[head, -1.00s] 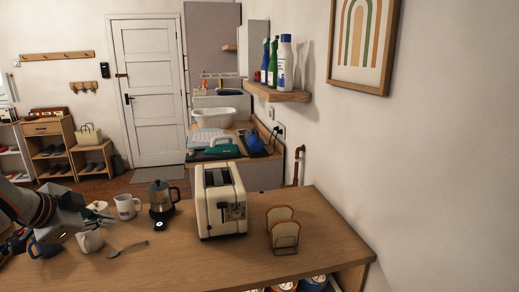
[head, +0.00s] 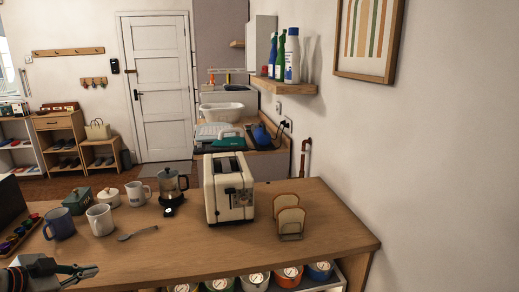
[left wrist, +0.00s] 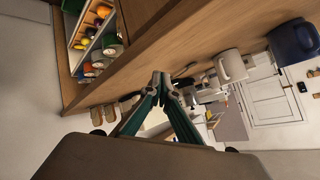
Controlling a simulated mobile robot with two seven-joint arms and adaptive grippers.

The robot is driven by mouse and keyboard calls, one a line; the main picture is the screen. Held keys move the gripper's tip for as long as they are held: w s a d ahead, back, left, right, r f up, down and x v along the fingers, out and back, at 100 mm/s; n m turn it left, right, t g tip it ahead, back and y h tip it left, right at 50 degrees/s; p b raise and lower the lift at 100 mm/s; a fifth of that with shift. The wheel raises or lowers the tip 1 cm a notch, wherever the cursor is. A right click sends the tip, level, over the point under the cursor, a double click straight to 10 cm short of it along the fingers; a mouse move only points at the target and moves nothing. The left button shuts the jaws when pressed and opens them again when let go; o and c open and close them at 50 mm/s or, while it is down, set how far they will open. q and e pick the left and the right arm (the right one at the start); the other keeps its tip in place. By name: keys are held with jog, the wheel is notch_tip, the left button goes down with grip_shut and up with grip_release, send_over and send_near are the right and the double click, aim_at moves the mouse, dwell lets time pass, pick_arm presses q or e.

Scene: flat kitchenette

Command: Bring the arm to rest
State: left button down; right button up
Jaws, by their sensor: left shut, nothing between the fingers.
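My left gripper (head: 82,271) is at the lower left of the head view, low by the front edge of the wooden counter (head: 185,250). It is shut and empty, apart from the mugs. In the left wrist view its two fingers (left wrist: 160,78) meet at the tips with nothing between them. Part of my left arm is cut off by the frame. My right gripper is not in view.
On the counter are a blue mug (head: 61,225), a white mug (head: 100,221), another white mug (head: 135,194), a spoon (head: 138,233), a coffee pot (head: 171,187), a toaster (head: 229,189) and a toast rack (head: 290,221). Several tins (head: 254,281) sit on a shelf below.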

pick_arm(q)
jog(key=s+d+f+n+b, duration=0.1)
jog(key=s+d+f+b, duration=0.15)
jog(key=s+f, duration=0.65)
jog(key=s+d+f+n+b, duration=0.1)
jog(key=s+d+f+n, duration=0.2)
jog(key=f, duration=1.2)
jog(key=s+d+f+b, duration=0.1)
jog(key=s+d+f, duration=0.3)
jog(key=d, duration=0.6)
jog(key=s+d+f+n+b, duration=0.1)
jog(key=s+d+f, duration=0.3)
jog(key=d+f, duration=0.3)
jog(key=d, duration=0.3)
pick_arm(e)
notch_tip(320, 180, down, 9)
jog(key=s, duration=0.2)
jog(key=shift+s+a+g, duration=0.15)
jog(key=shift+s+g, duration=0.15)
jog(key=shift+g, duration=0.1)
